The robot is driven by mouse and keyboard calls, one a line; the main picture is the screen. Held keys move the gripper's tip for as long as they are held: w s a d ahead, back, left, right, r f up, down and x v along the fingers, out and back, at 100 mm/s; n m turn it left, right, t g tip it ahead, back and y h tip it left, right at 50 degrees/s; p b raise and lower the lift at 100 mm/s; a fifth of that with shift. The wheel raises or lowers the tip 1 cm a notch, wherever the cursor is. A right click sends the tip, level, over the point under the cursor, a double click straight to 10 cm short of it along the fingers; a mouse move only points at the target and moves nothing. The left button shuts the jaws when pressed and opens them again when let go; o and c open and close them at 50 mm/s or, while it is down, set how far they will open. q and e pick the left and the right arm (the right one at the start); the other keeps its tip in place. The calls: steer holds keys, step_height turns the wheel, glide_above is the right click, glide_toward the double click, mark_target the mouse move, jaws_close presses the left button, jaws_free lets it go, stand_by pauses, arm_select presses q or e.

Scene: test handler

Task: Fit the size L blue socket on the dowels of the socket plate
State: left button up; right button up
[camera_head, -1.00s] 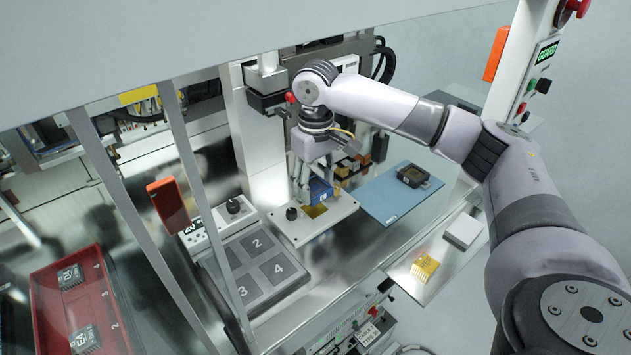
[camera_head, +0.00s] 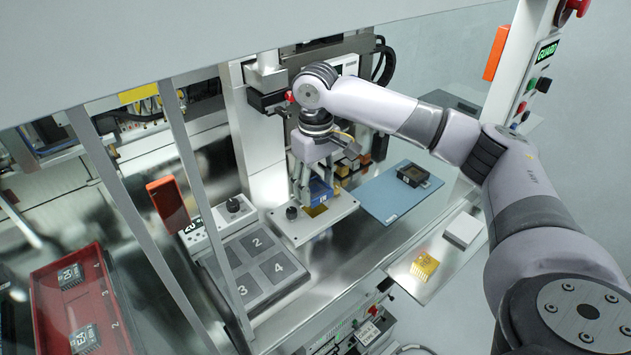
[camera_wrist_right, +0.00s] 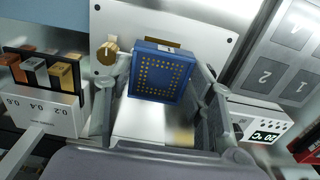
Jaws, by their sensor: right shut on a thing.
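The blue socket (camera_head: 320,190) is a square block with a grid of gold contacts, clear in the right wrist view (camera_wrist_right: 160,72). My right gripper (camera_head: 313,194) is shut on it, with one finger on each side in the wrist view (camera_wrist_right: 157,92). The dowels are hidden. My left gripper is not in view.
A grey tray with numbered pockets (camera_head: 284,253) lies left of the plate. A blue mat (camera_head: 395,208) with a black socket (camera_head: 412,174) lies to the right. A yellow socket (camera_head: 425,266) and a white block (camera_head: 463,230) sit front right. Guard posts stand at left.

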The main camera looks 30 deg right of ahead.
mark_target(315, 190)
steer(key=shift+f, duration=1.75)
stand_by(1.4)
steer(key=shift+r, duration=0.2)
stand_by(0.3)
steer(key=o, duration=1)
steer(key=shift+r, duration=1)
steer(key=shift+o, duration=0.7)
steer(key=o, duration=0.5)
steer(key=shift+c, duration=0.2)
